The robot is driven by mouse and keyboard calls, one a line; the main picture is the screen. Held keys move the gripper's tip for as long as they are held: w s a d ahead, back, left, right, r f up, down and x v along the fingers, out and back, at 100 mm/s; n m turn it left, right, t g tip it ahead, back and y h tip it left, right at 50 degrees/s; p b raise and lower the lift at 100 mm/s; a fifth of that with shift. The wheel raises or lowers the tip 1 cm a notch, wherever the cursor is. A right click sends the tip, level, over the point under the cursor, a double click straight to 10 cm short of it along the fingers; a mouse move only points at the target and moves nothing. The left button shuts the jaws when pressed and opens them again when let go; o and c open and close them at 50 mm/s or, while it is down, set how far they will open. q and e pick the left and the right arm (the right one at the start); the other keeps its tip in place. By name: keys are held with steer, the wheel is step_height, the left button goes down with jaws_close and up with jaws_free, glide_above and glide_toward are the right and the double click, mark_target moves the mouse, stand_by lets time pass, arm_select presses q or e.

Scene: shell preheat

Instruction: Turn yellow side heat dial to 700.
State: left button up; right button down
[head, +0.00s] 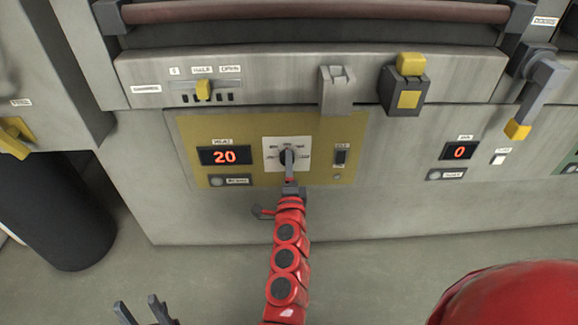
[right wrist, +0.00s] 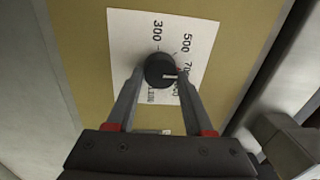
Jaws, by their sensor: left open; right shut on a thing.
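The yellow panel (head: 186,128) sits on the grey machine front, with a heat display (head: 225,156) reading 20 in red. The heat dial is a black knob (right wrist: 160,69) on a white scale plate (head: 301,146). In the right wrist view the scale shows 300 and 500; 700 is partly hidden by a finger. My left gripper (head: 141,308) is open and empty at the bottom left.
A small dark switch (head: 340,157) is right of the dial. A yellow damper slider (head: 203,89) and a grey latch (head: 337,90) are above the panel. A second display (head: 459,151) reads 0. A dark cylinder (head: 65,215) stands at left.

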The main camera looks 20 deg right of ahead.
steer(key=shift+a+f, duration=0.1)
steer(key=shift+c, duration=1.4)
jaws_free()
steer(key=p+v, duration=0.3)
steer(key=v, duration=1.4)
steer(key=shift+s, duration=0.2)
